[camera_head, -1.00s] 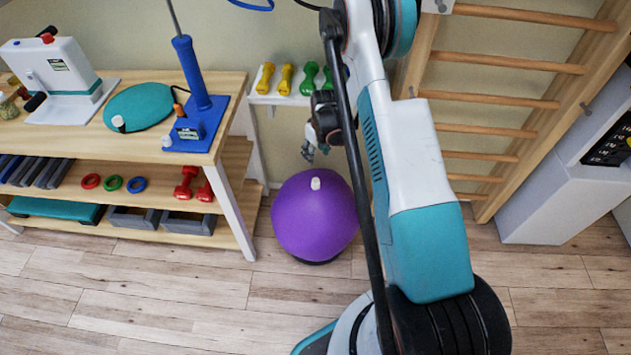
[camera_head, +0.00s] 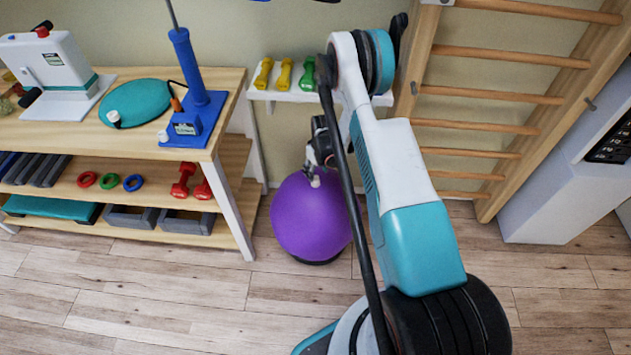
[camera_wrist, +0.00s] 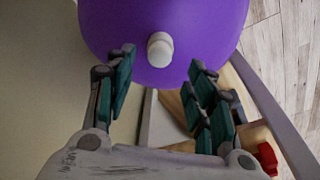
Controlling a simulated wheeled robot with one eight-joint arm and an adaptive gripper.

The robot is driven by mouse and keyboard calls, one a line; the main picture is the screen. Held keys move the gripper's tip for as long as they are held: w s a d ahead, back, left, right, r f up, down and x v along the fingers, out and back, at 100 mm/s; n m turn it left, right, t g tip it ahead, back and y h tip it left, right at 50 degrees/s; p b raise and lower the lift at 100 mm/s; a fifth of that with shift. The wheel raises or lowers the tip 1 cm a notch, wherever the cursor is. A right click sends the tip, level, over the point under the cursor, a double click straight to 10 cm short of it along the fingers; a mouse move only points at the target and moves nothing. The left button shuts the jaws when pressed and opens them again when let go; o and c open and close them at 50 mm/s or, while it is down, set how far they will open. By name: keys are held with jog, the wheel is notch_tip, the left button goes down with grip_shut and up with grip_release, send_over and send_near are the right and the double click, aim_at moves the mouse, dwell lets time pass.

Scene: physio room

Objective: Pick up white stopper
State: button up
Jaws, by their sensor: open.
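The white stopper (camera_wrist: 160,49) sticks out of the top of the purple exercise ball (camera_wrist: 215,25). In the wrist view it shows just beyond and between the fingertips of my gripper (camera_wrist: 162,66), with a gap on both sides. In the head view my gripper (camera_head: 312,166) is right over the top of the ball (camera_head: 308,222), and the stopper (camera_head: 315,181) shows partly below its fingers. My gripper is open and holds nothing. Whether the fingertips touch the ball cannot be told.
The wooden shelf table (camera_head: 65,132) on the left bears a teal cushion (camera_head: 138,102) and a blue pump (camera_head: 188,80). A white wall shelf (camera_head: 290,95) with dumbbells is behind the ball. Wooden wall bars (camera_head: 480,94) stand at right. The floor in front is clear.

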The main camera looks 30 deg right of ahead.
aim_at(316, 177)
jog(key=f+b, duration=0.1)
jog(key=f, duration=0.1)
jog(key=f+b, duration=0.1)
jog(key=f, duration=0.1)
jog(key=shift+w+f, duration=0.2)
jog(key=shift+f, duration=0.2)
jog(key=shift+r, duration=0.1)
jog(key=shift+c, duration=0.3)
jog(key=c, duration=0.9)
